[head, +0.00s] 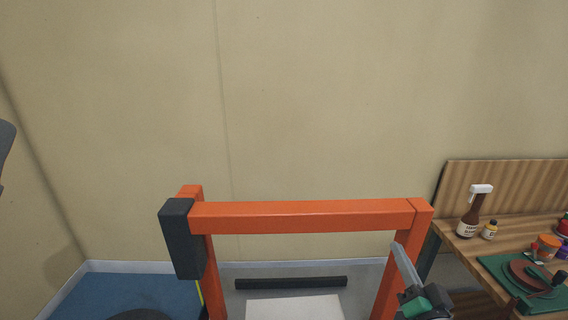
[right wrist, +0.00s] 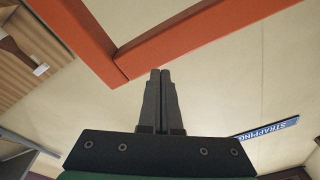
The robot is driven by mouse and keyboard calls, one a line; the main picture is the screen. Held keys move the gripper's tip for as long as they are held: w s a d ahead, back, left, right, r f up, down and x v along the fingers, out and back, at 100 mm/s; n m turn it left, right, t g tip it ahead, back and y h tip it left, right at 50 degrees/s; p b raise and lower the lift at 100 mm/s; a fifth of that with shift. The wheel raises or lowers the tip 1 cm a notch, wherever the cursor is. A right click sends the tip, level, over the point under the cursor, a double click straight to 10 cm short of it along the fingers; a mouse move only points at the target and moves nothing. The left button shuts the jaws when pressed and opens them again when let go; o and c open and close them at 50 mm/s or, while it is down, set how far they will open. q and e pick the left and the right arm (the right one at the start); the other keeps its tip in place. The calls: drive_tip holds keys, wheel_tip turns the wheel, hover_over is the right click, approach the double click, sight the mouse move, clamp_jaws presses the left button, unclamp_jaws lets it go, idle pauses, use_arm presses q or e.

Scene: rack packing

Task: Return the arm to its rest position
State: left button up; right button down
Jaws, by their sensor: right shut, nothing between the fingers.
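My right gripper (head: 400,255) is at the lower right of the head view, near the right post of an orange frame (head: 310,216). In the right wrist view my right gripper (right wrist: 160,75) has its two dark fingers together, with nothing between them. The orange frame (right wrist: 190,40) shows beyond the fingertips there; whether they touch it I cannot tell. My left gripper is not in view.
A wooden bench (head: 465,245) at the right holds a brown bottle (head: 471,220), a small bottle (head: 490,231), an orange jar (head: 546,246) and a green mat (head: 494,266). A blue strapping sign (right wrist: 268,129) shows in the right wrist view. The wall above the frame is bare.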

drive_tip(key=s+a+r+n+t+y, duration=0.1)
drive_tip(key=s+a+r+t, duration=0.15)
drive_tip(key=r, duration=0.45)
drive_tip(key=s+a+r+n+t+y, duration=0.1)
drive_tip(key=a+r, duration=0.2)
drive_tip(key=r, duration=0.5)
drive_tip(key=s+a+r+n+t+y, duration=0.1)
drive_tip(key=s+a+r+n+t, duration=0.15)
drive_tip(key=s+r, duration=0.55)
drive_tip(key=s+a+r+n+t, duration=0.15)
drive_tip(key=s+r+n, duration=0.25)
drive_tip(key=s+r, duration=0.4)
wheel_tip(320, 180, up, 29)
drive_tip(key=p, duration=2.9)
drive_tip(key=shift+d, duration=0.3)
drive_tip(key=shift+r+t, duration=0.1)
drive_tip(key=shift+t, duration=0.15)
wheel_tip(320, 180, down, 52)
drive_tip(key=b, duration=5.2)
